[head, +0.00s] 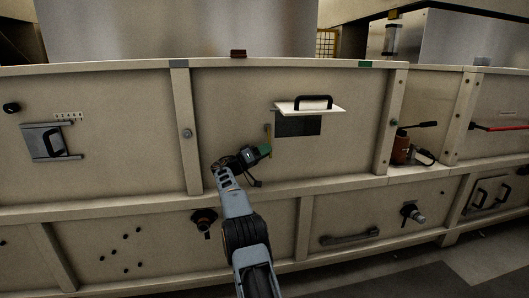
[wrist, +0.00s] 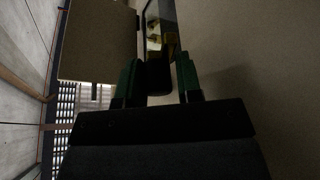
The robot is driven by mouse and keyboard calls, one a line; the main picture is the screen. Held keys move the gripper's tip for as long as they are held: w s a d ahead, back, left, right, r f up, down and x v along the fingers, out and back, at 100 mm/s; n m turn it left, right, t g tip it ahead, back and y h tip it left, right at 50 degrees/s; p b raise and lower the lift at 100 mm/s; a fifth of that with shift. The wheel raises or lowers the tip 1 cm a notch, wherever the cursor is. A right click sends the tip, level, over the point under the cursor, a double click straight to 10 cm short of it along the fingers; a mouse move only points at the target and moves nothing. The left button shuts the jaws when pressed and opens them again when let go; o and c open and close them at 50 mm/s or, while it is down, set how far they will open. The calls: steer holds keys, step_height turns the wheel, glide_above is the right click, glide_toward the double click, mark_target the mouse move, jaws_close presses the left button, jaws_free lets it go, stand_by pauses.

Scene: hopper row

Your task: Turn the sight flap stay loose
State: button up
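The sight flap (head: 322,107) is a pale panel with a black handle, standing out level from the wall above a dark window (head: 298,126). The stay (head: 267,132) is a thin brass-coloured bar beside the window's left edge. My gripper (head: 266,150), with green fingertips, is at the stay's lower end. In the wrist view, my gripper's two green fingers (wrist: 158,78) stand apart on either side of a dark block (wrist: 158,76), with brass (wrist: 171,46) just beyond it. The block looks like the stay's end. A narrow gap shows at the left finger; contact at the right is unclear.
A closed hatch with a black handle (head: 47,142) is at left. A reddish-brown container (head: 402,150) stands on a ledge at right. Black fittings (head: 205,220) and a long handle (head: 349,238) project from the lower panels. The wall around the stay is mostly bare.

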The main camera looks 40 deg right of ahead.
steer(key=o, duration=0.3)
steer(key=shift+o, duration=0.2)
steer(key=p+v, duration=0.2)
steer(key=v, duration=1.2)
steer(key=shift+w+d, duration=0.1)
steer(key=shift+c, duration=0.2)
